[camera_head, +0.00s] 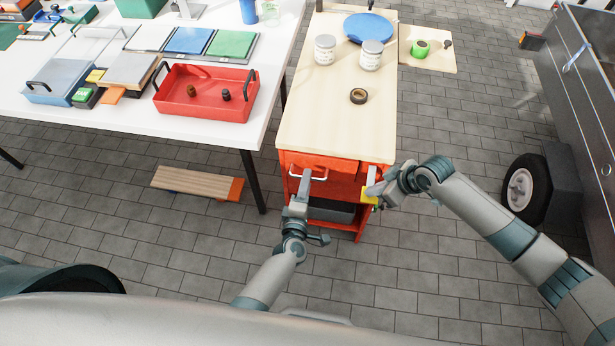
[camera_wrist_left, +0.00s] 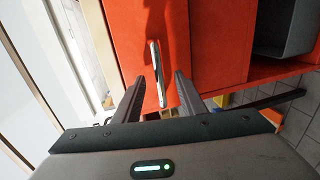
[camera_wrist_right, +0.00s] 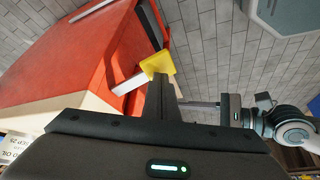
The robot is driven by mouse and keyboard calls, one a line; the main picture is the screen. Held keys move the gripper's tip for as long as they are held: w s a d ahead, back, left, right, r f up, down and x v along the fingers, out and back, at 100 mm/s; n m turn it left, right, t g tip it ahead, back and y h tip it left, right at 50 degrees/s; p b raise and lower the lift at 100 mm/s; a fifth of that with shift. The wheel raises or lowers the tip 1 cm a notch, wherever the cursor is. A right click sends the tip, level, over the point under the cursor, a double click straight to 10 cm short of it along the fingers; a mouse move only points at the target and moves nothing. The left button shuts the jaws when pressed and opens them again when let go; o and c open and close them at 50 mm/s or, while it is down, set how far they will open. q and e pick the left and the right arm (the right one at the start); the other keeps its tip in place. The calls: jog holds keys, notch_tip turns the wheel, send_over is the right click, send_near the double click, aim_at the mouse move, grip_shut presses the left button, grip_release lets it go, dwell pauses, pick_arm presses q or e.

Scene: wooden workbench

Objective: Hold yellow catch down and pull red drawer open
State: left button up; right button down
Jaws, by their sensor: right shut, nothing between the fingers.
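The red drawer (camera_head: 338,183) is in the front of the red cabinet under the wooden worktop. Its pale bar handle (camera_head: 319,179) also shows in the left wrist view (camera_wrist_left: 158,75). My left gripper (camera_head: 306,174) is open at the handle. In the left wrist view its fingers stand apart on either side of the bar, with gaps visible. The yellow catch (camera_head: 368,196) is at the cabinet's right front corner and shows in the right wrist view (camera_wrist_right: 157,65). My right gripper (camera_head: 371,184) is shut and empty, its tips at the catch; I cannot tell whether they press it.
On the worktop (camera_head: 320,125) are two white tins, a blue disc and a tape roll (camera_head: 358,96). A white table (camera_head: 230,135) with a red tray (camera_head: 205,108) stands left. A dark grey bin (camera_head: 332,211) sits under the drawer. A wheeled cart (camera_head: 570,110) is at right.

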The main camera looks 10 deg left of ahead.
pick_arm(q)
jog(key=shift+x, duration=1.25)
grip_shut()
jog(key=shift+s, duration=0.15)
jog(key=f+v, duration=0.1)
jog(key=v, duration=0.5)
jog(key=shift+s+f, duration=0.15)
jog(key=shift+s, duration=0.35)
